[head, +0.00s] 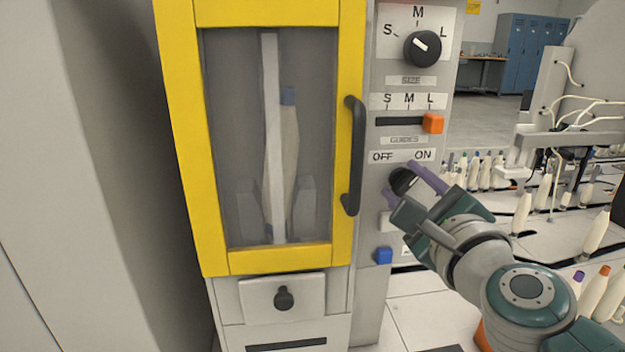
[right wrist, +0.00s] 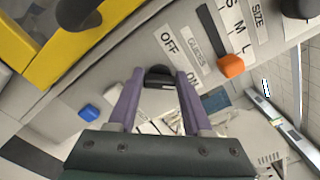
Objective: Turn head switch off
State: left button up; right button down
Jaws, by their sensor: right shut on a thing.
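The head switch is a black round knob (head: 401,179) on the grey panel, below a label (head: 402,156) reading OFF on the left and ON on the right. My right gripper (right wrist: 158,88) is shut on this knob, with one purple finger on each side of it. In the right wrist view the top of the knob (right wrist: 159,74) shows between the fingers. The fingers hide part of it in the head view, so I cannot tell surely which word it points to. My left gripper is not in view.
Above are the orange guides slider (head: 433,123) at L and the size knob (head: 422,48). A blue button (head: 383,256) sits below the switch. A yellow-framed door (head: 182,130) with a dark handle (head: 355,155) stands to the left. Several bobbins stand at the right.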

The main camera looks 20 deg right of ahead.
jog(key=shift+n, duration=0.3)
jog(key=n+p, duration=0.1)
jog(key=n, duration=0.2)
jog(key=shift+n, duration=0.4)
jog(key=n+p, duration=0.1)
jog(key=n, duration=0.2)
jog(key=shift+f+n, duration=0.1)
jog(key=shift+n, duration=0.2)
jog(key=n+p, duration=0.1)
jog(key=n, duration=0.3)
jog(key=shift+f+p, duration=0.1)
jog(key=shift+p, duration=0.25)
jog(key=shift+f+n+p, duration=0.15)
jog(key=shift+n+p, duration=0.3)
jog(key=shift+n, duration=1.45)
jog(key=shift+c, duration=1.6)
grip_release()
